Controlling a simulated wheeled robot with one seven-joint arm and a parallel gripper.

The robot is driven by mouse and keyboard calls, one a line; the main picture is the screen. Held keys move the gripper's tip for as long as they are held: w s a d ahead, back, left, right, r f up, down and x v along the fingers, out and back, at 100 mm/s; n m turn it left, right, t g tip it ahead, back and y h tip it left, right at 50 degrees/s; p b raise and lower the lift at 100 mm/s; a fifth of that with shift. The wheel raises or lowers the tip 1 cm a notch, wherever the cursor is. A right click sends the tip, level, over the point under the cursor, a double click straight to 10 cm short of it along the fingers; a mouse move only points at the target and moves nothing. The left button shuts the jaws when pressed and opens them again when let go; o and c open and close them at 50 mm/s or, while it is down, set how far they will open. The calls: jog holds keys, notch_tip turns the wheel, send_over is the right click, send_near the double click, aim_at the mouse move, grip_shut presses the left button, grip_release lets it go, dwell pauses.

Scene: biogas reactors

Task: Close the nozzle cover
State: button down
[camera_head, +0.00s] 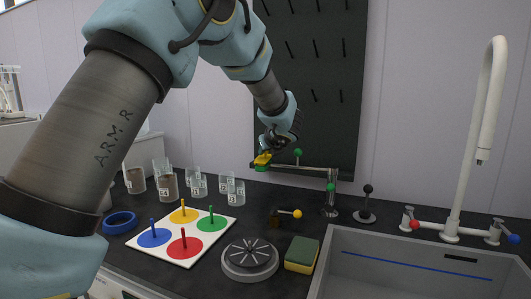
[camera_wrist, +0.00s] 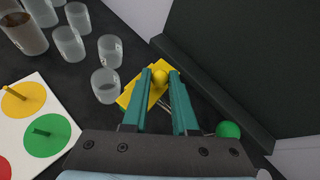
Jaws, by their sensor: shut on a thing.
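A yellow plate with a yellow ball knob, which looks like the nozzle cover (camera_wrist: 133,97), shows in the wrist view between and under my fingertips. My gripper (camera_wrist: 161,76) has teal fingers, shut on the yellow ball knob. In the head view, my gripper (camera_head: 263,162) is at the left end of a horizontal metal pipe (camera_head: 310,170), with the yellow cover (camera_head: 262,158) at its tips. The pipe carries a green ball knob (camera_head: 297,152), also seen right of my fingers in the wrist view (camera_wrist: 228,130). The nozzle opening is hidden by my gripper, so I cannot tell how far the cover is turned.
Several beakers (camera_head: 198,186) stand left of the pipe. Nearer are a white board with coloured discs (camera_head: 208,243), a round grey stand (camera_head: 250,260), a yellow-knobbed valve (camera_head: 297,214) and a sponge (camera_head: 301,254). A sink (camera_head: 415,250) lies right. A dark pegboard (camera_head: 312,85) rises behind.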

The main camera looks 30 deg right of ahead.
jog(key=shift+f, duration=0.1)
dwell(0.3)
jog(key=c, duration=0.7)
grip_release()
jog(key=b+v, duration=0.1)
jog(key=v, duration=1)
jog(key=shift+b, duration=0.4)
jog(key=shift+w, duration=0.1)
